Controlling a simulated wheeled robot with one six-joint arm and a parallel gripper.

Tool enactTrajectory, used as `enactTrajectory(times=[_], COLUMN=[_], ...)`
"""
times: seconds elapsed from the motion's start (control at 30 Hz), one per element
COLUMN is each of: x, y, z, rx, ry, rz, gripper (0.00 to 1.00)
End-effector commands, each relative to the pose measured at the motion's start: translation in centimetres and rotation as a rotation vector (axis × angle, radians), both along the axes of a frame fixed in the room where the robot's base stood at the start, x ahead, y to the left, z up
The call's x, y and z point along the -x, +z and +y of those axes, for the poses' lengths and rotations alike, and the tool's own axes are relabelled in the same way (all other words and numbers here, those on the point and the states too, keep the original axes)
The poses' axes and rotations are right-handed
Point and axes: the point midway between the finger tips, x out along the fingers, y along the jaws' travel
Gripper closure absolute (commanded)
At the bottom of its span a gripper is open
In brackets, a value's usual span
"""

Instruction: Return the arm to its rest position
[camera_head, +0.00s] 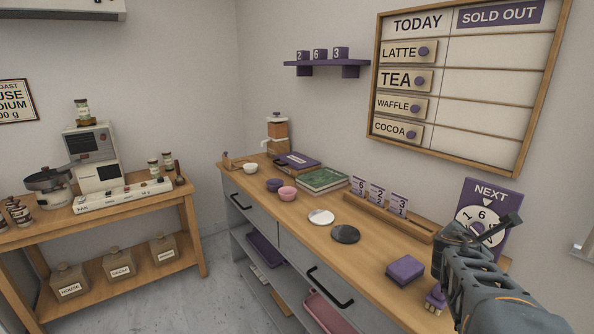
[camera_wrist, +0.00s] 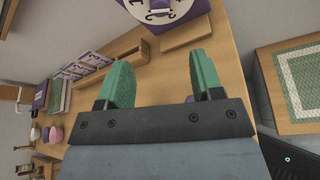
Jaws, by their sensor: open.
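My gripper (camera_wrist: 160,80) is open, its two green fingers apart with nothing between them in the wrist view. In the head view my arm reaches in from the lower right, and my gripper is at the right end of the counter (camera_head: 375,285), in front of the purple NEXT sign (camera_head: 499,195). The sign's dial with numbers is partly hidden by my gripper there. In the wrist view the dial (camera_wrist: 160,8) shows at the top edge, beyond the fingertips.
A wooden rack (camera_head: 400,219) holds number cards. A purple block (camera_head: 405,271) and a purple stamp-like piece (camera_head: 436,298) lie near my arm. Bowls, a white disc (camera_head: 321,217) and a dark disc (camera_head: 345,234) stand further left. A menu board (camera_head: 465,85) hangs above.

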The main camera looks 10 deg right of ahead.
Motion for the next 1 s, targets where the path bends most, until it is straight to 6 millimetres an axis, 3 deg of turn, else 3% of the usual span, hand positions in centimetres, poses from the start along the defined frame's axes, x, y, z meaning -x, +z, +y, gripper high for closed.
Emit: enactTrajectory(times=[0.17, 0.27, 0.5, 0.8, 1.0], x=[0.2, 0.8, 3.1, 6.7, 8.3], y=[1.6, 2.1, 1.5, 0.9, 1.1], z=[2.7, 5.5, 13.9, 24.3, 28.0], rx=[-0.198, -0.405, -0.955, -1.433, -1.560], ry=[-0.104, -0.220, -0.589, -1.065, -1.251], rz=[-0.175, -0.321, -0.570, -0.596, -0.553], gripper=[0.40, 0.40, 0.40, 0.40, 0.40])
